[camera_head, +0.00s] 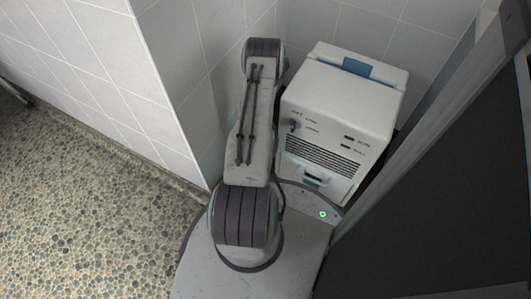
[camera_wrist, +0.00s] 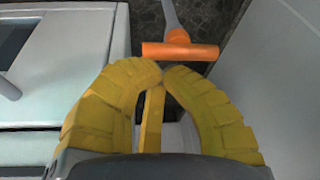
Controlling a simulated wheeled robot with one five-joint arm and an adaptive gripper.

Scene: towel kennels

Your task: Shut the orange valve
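In the wrist view, the orange valve handle (camera_wrist: 180,50) is a T-shaped bar on a grey stem or pipe, lying just beyond my fingertips. My gripper (camera_wrist: 163,70) has yellow ribbed fingers that curve inward, and their tips come together. Nothing shows between the tips. The tips are below the orange bar in the picture, with a small gap to it. Whether they are at the same depth as the bar I cannot tell. In the head view, my arm hides the gripper, and the orange valve does not show.
A white machine (camera_head: 337,99) with a blue handle on top, a knob and vents stands beside my arm. Tiled walls (camera_head: 160,77) rise behind and to the left. A dark panel (camera_head: 440,190) in a grey frame stands close on the right. Pebbled floor (camera_head: 80,190) is free at left.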

